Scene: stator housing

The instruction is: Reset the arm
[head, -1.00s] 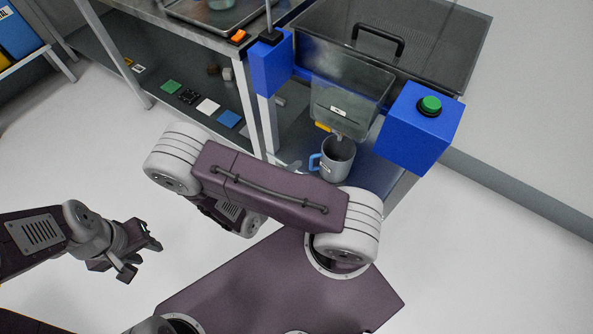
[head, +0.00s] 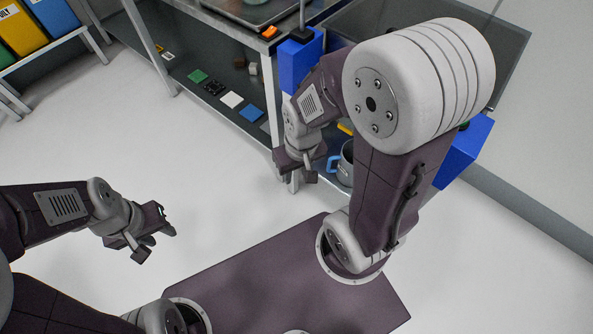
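My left gripper (head: 155,243) is at the lower left over the white floor. Its two fingers are apart with nothing between them. My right arm (head: 385,190) is raised and bent at the right, its large white joint close to the camera. My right gripper (head: 303,181) hangs down left of the blue-handled grey mug (head: 346,166), near a table leg. I see no object in it, but its finger gap is too small to judge. The arm hides part of the mug and most of the clear hopper and blue button box behind it.
The metal table (head: 215,30) with a lower shelf stands at the back, with coloured tiles on the shelf and an orange switch (head: 270,32) on top. A blue box (head: 300,60) is at its corner. Binders (head: 50,15) stand at upper left. Floor at left is clear.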

